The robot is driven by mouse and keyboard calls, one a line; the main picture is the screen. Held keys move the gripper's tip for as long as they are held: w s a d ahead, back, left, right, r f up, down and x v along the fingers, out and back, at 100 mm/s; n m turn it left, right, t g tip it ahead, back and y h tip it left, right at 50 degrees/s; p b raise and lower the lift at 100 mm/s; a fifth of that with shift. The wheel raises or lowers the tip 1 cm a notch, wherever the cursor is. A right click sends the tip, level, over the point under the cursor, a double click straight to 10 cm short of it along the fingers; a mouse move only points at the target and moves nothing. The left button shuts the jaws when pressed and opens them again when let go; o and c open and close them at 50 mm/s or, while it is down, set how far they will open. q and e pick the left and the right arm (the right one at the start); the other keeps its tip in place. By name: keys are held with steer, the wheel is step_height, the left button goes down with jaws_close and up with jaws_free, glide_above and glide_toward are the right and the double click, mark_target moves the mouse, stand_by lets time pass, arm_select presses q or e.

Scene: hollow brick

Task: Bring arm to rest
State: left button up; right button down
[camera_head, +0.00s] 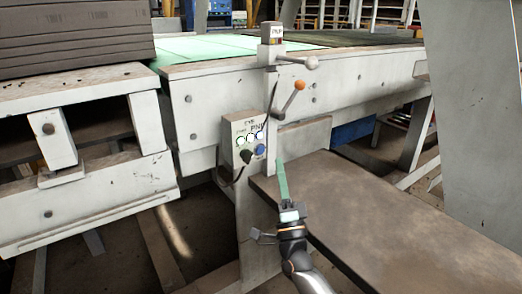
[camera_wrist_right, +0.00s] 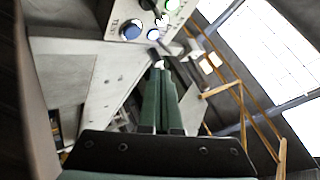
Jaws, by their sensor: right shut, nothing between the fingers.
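My right gripper (camera_head: 281,180) is in the lower middle of the head view, its green fingers pointing up in front of the machine's post. In the right wrist view the two green fingers (camera_wrist_right: 160,95) lie together with nothing between them. A control box (camera_head: 244,139) with several buttons is up and to the left of the fingertips. The same box (camera_wrist_right: 135,20) is at the top of the right wrist view, beyond the fingertips. I cannot tell whether the fingers touch the post. My left gripper is not in view.
A lever with an orange knob (camera_head: 299,85) and one with a grey knob (camera_head: 312,63) stick out from the post. A brown tabletop (camera_head: 390,220) lies to the right of my arm. A white machine frame (camera_head: 90,210) is on the left, under dark stacked blocks (camera_head: 75,35).

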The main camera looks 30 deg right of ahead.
steer(key=shift+y, duration=0.3)
steer(key=s+a+r+n+g+y, duration=0.1)
steer(key=s+a+r+n+y, duration=0.4)
steer(key=s+a+n+y, duration=0.9)
steer(key=s+a+r+n+g+y, duration=0.3)
steer(key=s+a+n+y, duration=0.5)
steer(key=n, duration=1)
arm_select(q)
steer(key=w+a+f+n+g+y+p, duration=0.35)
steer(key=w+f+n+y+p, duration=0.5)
steer(key=p, duration=0.75)
arm_select(e)
steer(key=w+d+f+m+g+h, duration=0.3)
steer(key=w+f+m+h, duration=0.3)
steer(key=m+h, duration=0.25)
arm_select(q)
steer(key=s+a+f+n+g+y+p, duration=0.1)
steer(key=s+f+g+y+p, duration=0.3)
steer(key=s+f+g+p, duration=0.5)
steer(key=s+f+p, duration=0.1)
steer(key=p, duration=0.2)
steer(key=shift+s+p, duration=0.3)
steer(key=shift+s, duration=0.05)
arm_select(e)
steer(key=s+d+f+m+g+h, duration=0.2)
steer(key=s+f+g+h, duration=0.1)
steer(key=s+f+g, duration=0.5)
step_height(320, 180, down, 4)
steer(key=shift+s+r, duration=0.2)
steer(key=shift+s, duration=0.4)
